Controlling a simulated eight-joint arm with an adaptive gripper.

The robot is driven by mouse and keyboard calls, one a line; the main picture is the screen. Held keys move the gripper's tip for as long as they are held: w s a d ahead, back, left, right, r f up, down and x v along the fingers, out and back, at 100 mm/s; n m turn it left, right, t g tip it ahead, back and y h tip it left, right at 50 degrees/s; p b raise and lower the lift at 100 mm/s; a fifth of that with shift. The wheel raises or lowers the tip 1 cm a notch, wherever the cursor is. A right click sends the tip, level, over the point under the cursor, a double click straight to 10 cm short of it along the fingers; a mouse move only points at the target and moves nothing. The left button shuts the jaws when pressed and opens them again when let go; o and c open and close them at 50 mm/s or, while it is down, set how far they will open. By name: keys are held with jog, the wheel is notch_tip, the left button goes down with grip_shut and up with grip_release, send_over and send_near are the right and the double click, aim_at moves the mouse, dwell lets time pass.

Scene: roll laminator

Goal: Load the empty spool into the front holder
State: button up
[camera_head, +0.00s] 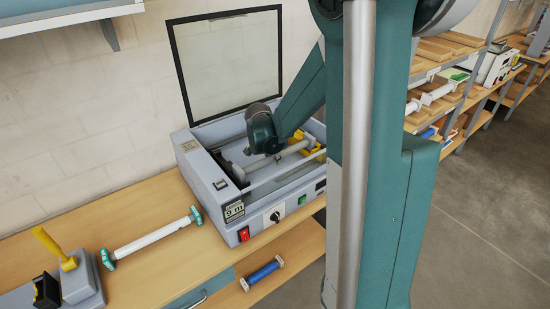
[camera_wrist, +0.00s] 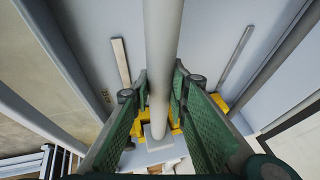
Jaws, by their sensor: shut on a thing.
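A bare pale grey tube, apparently the empty spool (camera_wrist: 162,35), runs lengthwise between my gripper's (camera_wrist: 160,85) green fingers, which are shut on it. In the head view my gripper (camera_head: 272,153) reaches down inside the open laminator (camera_head: 212,185), and the spool (camera_head: 292,150) lies across the inside. A yellow bracket (camera_head: 307,143) is at the spool's right end; yellow parts (camera_wrist: 220,103) also show behind the fingers in the wrist view. Whether the spool's ends are seated in a holder is hidden. I cannot tell which fitting is the front holder.
The laminator's glass lid (camera_head: 228,62) stands raised at the back. A white roll with teal ends (camera_head: 152,240) lies on the bench to the left, near a grey device with a yellow handle (camera_head: 53,247). A blue roll (camera_head: 262,272) lies on the shelf below.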

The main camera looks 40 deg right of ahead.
jog(key=shift+f, duration=0.15)
jog(key=o, duration=0.9)
jog(key=shift+o, duration=0.2)
jog(key=shift+r, duration=0.2)
jog(key=shift+r+p, duration=0.65)
jog(key=shift+p, duration=0.05)
jog(key=v, duration=1.1)
jog(key=shift+s+a+r, duration=0.15)
jog(key=shift+r, duration=0.1)
